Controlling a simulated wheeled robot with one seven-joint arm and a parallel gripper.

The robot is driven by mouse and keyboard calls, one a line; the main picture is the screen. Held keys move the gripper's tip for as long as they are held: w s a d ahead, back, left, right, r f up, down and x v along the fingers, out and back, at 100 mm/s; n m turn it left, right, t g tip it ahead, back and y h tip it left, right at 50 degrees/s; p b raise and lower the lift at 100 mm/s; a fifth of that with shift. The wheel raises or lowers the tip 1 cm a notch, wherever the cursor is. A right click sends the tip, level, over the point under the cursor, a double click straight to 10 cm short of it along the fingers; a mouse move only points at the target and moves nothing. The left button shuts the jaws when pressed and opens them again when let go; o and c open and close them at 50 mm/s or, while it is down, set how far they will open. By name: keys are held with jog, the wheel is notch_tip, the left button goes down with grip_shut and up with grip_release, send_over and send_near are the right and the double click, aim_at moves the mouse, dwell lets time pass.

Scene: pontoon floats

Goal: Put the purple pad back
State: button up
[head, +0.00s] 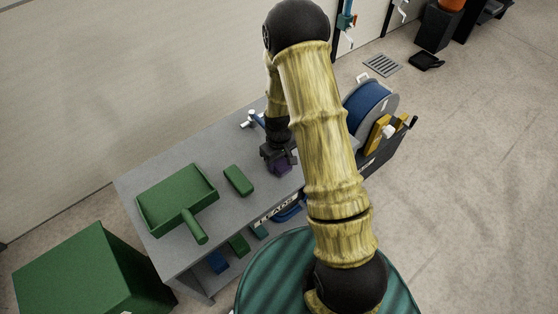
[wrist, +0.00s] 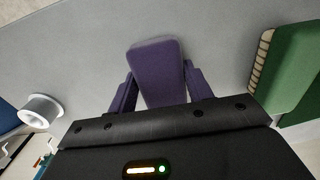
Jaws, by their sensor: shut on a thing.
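The purple pad (wrist: 157,72) is between the two fingers of my gripper (wrist: 160,92) in the wrist view, and the fingers are shut on its sides. In the head view the purple pad (head: 281,167) shows small at the end of my gripper (head: 279,158), over the grey bench top (head: 222,148). My arm covers part of the bench to the right. I cannot tell whether the pad touches the bench top.
A green block (head: 238,180) and a green tray with a handle (head: 178,196) lie on the bench to the left. A white-and-blue fitting (head: 252,119) stands behind the gripper. A blue reel (head: 368,103) is at the right. Several blocks sit on a lower shelf.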

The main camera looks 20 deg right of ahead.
aim_at(279, 161)
jog(key=shift+f, duration=0.15)
jog(key=o, duration=0.9)
jog(key=shift+o, duration=0.2)
notch_tip(279, 161, up, 12)
jog(key=p, duration=0.2)
jog(key=shift+r, duration=0.2)
